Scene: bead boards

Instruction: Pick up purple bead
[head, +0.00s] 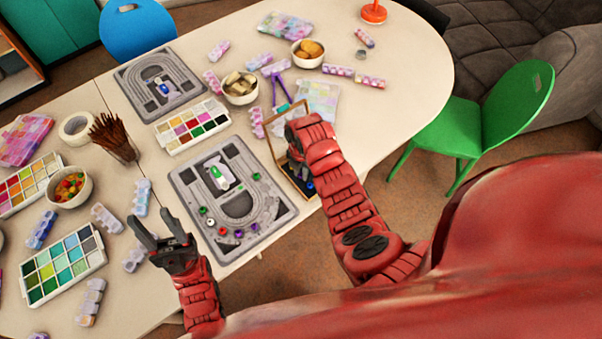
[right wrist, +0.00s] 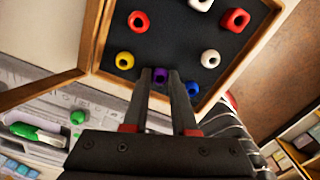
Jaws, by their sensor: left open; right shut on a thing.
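The purple bead (right wrist: 160,75) shows in the right wrist view, at the fingertips of my right gripper (right wrist: 163,78). The gripper is shut on it, at the dark bottom of an open wooden box (right wrist: 88,35). In the head view, my right gripper (head: 298,160) is over this box (head: 272,128) and hides the bead it holds. Another purple bead (head: 239,233) lies on the near grey bead board (head: 275,207). My left gripper (head: 151,228) is open and empty, left of that board's lower edge.
In the box, a blue bead (right wrist: 192,88) sits close beside the right finger. A yellow bead (right wrist: 124,60), red beads (right wrist: 139,20) and white beads (right wrist: 210,58) lie around. A brush cup (head: 118,140) and paint trays (head: 193,126) stand left of the box.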

